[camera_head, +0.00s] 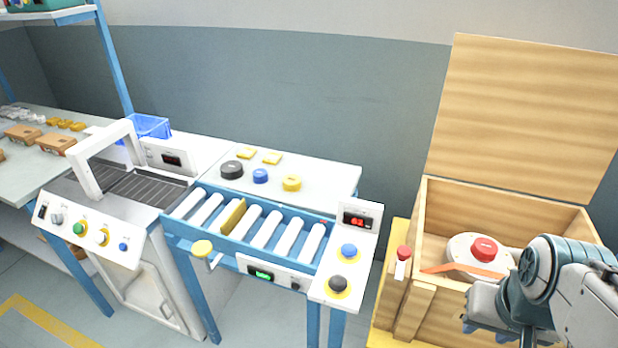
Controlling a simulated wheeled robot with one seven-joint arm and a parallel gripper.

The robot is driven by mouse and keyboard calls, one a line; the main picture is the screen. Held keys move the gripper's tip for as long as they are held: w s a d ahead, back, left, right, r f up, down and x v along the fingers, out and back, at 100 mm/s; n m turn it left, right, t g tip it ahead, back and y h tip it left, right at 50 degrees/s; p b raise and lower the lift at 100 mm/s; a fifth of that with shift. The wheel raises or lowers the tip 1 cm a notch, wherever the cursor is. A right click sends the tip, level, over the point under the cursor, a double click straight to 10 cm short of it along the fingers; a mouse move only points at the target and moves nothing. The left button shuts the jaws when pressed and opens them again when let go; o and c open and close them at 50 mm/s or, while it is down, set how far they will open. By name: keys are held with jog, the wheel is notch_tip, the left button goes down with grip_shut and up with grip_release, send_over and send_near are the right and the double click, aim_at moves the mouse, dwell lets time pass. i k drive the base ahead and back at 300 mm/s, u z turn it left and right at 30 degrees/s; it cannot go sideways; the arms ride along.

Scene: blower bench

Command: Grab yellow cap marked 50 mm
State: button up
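A round yellow cap (291,183) lies on the white table behind the roller conveyor, right of a blue cap (260,176) and a black cap (231,169). Any size marking on it is too small to read. My gripper (485,333) is at the lower right, in front of the wooden crate and far from the caps. Its two blue fingertips appear apart, with nothing seen between them. Part of it is hidden by my arm.
The blue-framed roller conveyor (225,244) stands before the cap table (325,178). The open wooden crate (437,195) holds a white device with a red knob (484,248). A button panel (345,262) stands at the conveyor's right end.

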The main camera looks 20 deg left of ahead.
aim_at(291, 183)
jog(key=u, duration=0.05)
jog(key=k, duration=0.6)
jog(key=u, duration=2.25)
jog(key=i, duration=1.85)
jog(key=z, duration=2.3)
jog(key=i, duration=0.5)
